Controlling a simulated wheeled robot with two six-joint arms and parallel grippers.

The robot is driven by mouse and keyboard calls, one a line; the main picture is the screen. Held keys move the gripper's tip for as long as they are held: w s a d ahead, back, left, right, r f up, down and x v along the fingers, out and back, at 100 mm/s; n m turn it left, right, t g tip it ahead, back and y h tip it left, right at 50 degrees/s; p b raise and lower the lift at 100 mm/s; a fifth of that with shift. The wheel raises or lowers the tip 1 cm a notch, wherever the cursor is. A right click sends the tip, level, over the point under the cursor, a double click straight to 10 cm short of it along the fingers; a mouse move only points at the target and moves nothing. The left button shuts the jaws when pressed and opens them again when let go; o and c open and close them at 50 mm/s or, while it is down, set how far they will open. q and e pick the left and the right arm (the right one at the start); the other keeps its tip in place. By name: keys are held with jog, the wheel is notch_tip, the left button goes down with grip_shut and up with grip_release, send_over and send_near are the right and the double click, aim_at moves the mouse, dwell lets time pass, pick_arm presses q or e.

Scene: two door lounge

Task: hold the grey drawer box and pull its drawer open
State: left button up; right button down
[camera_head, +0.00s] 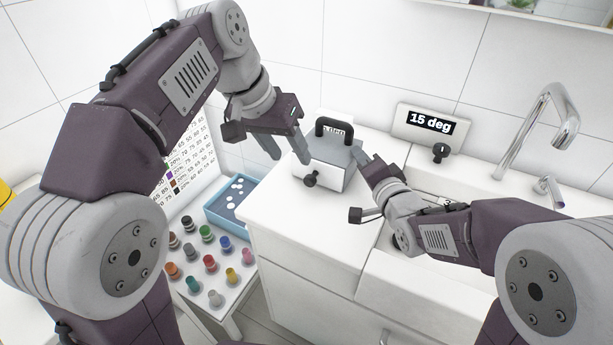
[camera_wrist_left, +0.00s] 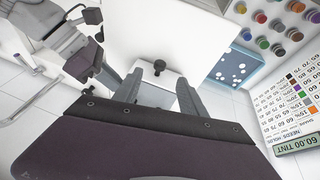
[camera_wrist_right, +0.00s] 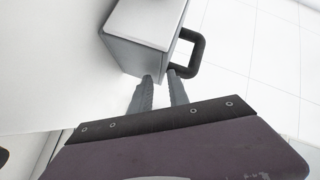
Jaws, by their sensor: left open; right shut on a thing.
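The grey drawer box (camera_head: 337,172) stands on the white counter, with a black handle (camera_head: 334,127) on top. Its white drawer front (camera_head: 322,174) carries a black knob (camera_head: 311,179). My left gripper (camera_head: 290,160) is open by the front of the box. In the left wrist view, the knob (camera_wrist_left: 159,66) is just ahead of the gap between its fingers, not between them. My right gripper (camera_head: 361,156) is at the right side of the box. In the right wrist view its fingertips (camera_wrist_right: 160,80) are on the box (camera_wrist_right: 145,35) close to the handle's base; their exact contact is partly hidden.
A display reading 15 deg (camera_head: 430,123) stands behind the counter, right of the box. A sink with a chrome tap (camera_head: 541,125) is at the right. A blue tray (camera_head: 233,205) and several coloured jars (camera_head: 210,263) are at the lower left. The counter front is clear.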

aim_at(308, 179)
pick_arm(q)
jog(key=shift+m, duration=0.3)
jog(key=x, duration=1.1)
jog(key=shift+w+d+f, duration=0.1)
jog(key=shift+w+d, duration=0.05)
jog(key=shift+w, duration=0.35)
grip_shut()
jog(key=shift+t, duration=0.3)
